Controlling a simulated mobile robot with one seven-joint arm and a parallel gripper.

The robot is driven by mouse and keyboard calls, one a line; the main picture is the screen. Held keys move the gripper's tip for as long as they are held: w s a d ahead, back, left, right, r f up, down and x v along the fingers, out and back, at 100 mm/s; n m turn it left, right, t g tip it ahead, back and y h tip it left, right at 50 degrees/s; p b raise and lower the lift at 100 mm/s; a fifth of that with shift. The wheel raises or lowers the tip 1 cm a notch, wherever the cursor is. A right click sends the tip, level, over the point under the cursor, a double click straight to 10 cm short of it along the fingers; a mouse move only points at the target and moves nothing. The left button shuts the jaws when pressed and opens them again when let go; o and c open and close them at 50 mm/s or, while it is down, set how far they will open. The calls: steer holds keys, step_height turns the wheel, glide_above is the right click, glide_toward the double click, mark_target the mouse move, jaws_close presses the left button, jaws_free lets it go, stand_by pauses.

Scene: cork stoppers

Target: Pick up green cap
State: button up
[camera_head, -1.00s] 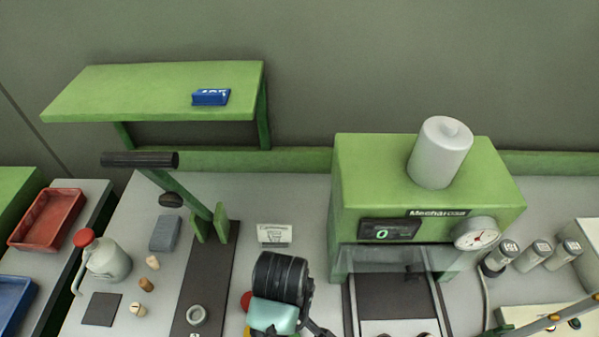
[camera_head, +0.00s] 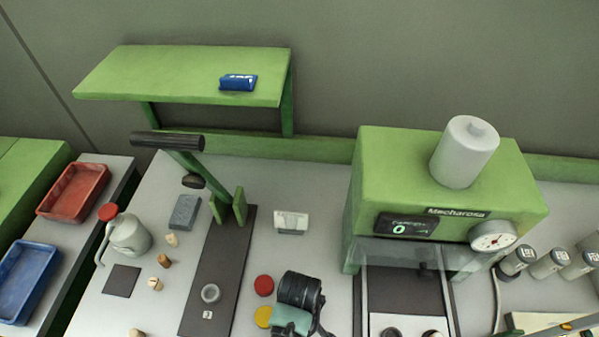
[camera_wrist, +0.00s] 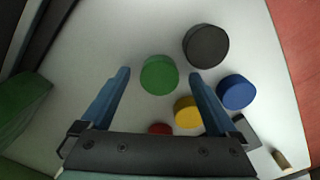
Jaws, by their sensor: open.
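The green cap (camera_wrist: 159,75) is a round disc on the pale worktop in the wrist view. It lies beyond and between the two blue fingers of my gripper (camera_wrist: 159,78), which is open and empty. My gripper (camera_head: 296,318) also shows at the bottom of the head view, where the green cap is hidden. A black cap (camera_wrist: 206,46), a blue cap (camera_wrist: 236,92) and a yellow cap (camera_wrist: 188,112) lie to the right of the green one. A red cap (camera_wrist: 160,129) is partly hidden by the gripper body.
In the head view, the red cap (camera_head: 264,285) and yellow cap (camera_head: 263,317) lie left of my arm. A green press machine (camera_head: 450,165) stands to the right. A lever press (camera_head: 222,235), a white card (camera_head: 291,222) and several corks (camera_head: 164,261) are to the left.

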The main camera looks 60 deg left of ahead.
steer(key=c, duration=1.4)
steer(key=shift+r, duration=0.1)
